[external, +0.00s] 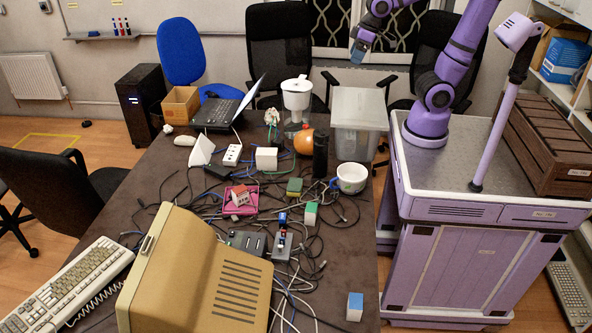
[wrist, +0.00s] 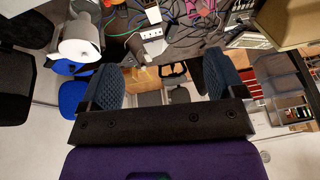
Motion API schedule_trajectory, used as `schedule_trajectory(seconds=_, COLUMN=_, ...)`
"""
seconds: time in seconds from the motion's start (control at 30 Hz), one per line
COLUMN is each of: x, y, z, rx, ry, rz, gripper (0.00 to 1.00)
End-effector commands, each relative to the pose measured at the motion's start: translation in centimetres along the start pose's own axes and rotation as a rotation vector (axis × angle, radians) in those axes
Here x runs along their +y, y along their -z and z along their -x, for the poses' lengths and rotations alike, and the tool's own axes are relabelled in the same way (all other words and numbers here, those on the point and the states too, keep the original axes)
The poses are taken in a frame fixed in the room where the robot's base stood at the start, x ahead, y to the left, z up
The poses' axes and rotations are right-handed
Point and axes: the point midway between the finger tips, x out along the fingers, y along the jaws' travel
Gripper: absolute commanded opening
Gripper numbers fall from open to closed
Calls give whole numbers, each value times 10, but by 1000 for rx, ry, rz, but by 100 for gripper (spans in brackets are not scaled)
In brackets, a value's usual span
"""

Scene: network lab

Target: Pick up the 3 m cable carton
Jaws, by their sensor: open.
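Several small cartons with white sides lie on the dark table (external: 150,172): a red one (external: 240,196) in a pink tray, a green one (external: 310,213) right of the middle, and a blue one (external: 355,307) near the front right edge. Their labels are too small to read, so I cannot tell which is the 3 m cable carton. My gripper (external: 360,50) is raised high beyond the table's far right, well apart from the cartons. In the wrist view my gripper (wrist: 163,65) is open, with nothing between its fingers.
Tangled cables cover the table's middle. A beige monitor (external: 205,275) and keyboard (external: 65,287) fill the front left. A clear bin (external: 358,122), white-blue cup (external: 350,178), black cylinder (external: 320,153), orange ball (external: 303,142) and water jug (external: 296,100) stand toward the back right.

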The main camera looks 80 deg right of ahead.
Motion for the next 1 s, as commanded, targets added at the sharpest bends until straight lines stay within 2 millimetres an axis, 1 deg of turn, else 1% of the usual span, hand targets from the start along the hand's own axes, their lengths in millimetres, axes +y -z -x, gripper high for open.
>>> schedule_trajectory(seconds=0.03, x=-8, y=9, z=-12, rx=-21, ry=4, rz=0, gripper=88)
schedule_trajectory(seconds=0.1, x=-20, y=21, z=-28, rx=-40, ry=10, rz=-5, gripper=88)
schedule_trajectory(seconds=0.17, x=-30, y=30, z=-42, rx=-59, ry=14, rz=-9, gripper=88)
schedule_trajectory(seconds=0.3, x=-54, y=48, z=-79, rx=-98, ry=19, rz=-21, gripper=88)
schedule_trajectory(seconds=0.37, x=-66, y=54, z=-95, rx=-115, ry=20, rz=-25, gripper=88)
schedule_trajectory(seconds=0.53, x=-99, y=65, z=-146, rx=-161, ry=16, rz=-35, gripper=88)
schedule_trajectory(seconds=0.63, x=-119, y=67, z=-178, rx=-187, ry=10, rz=-41, gripper=88)
schedule_trajectory(seconds=0.77, x=-146, y=64, z=-222, rx=-220, ry=0, rz=-48, gripper=88)
schedule_trajectory(seconds=0.8, x=-154, y=62, z=-236, rx=-230, ry=-4, rz=-50, gripper=88)
schedule_trajectory(seconds=0.87, x=-166, y=58, z=-257, rx=-244, ry=-11, rz=-53, gripper=88)
schedule_trajectory(seconds=1.0, x=-192, y=44, z=-307, rx=-276, ry=-31, rz=-58, gripper=88)
